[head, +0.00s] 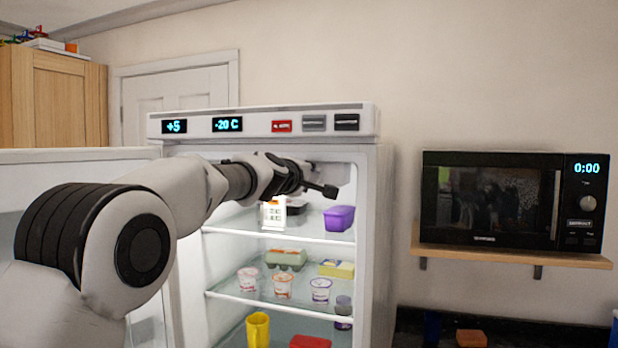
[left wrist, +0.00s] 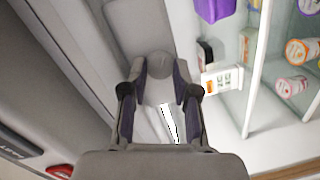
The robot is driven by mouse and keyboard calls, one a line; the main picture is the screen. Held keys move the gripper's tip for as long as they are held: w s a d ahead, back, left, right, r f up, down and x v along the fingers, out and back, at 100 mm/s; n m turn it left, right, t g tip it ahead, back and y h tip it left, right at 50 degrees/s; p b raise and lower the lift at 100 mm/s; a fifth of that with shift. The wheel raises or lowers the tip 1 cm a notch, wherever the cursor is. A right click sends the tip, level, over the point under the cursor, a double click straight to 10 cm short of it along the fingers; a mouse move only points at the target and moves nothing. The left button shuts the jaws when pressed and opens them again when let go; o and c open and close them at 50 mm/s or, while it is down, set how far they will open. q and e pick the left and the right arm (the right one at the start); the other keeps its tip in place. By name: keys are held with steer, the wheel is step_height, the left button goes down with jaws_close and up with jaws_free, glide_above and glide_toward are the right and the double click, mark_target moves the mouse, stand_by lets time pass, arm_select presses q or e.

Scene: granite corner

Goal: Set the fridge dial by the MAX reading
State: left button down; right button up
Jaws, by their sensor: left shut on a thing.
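The fridge (head: 383,210) stands open, with a grey housing inside at the top of its compartment. The round grey dial (left wrist: 160,65) shows in the left wrist view, between the fingers of my left gripper (left wrist: 159,78), which is shut on it. In the head view my left gripper (head: 318,188) is just under the fridge's top panel, and the dial cannot be made out there. A small white device with an orange top (head: 273,212) stands on the upper shelf; it also shows in the left wrist view (left wrist: 222,80). Its writing is too small to read.
The fridge's top panel shows +5 (head: 174,127) and -20 C (head: 227,124), beside a red button (head: 282,126). A purple tub (head: 339,218) is on the upper shelf, several cups below. The open door (head: 80,156) is at left; a microwave (head: 490,200) is at right.

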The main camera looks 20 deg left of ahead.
arm_select(q)
steer(key=c, duration=1.2)
jaws_free()
steer(key=shift+o, duration=0.2)
steer(key=shift+d, duration=0.1)
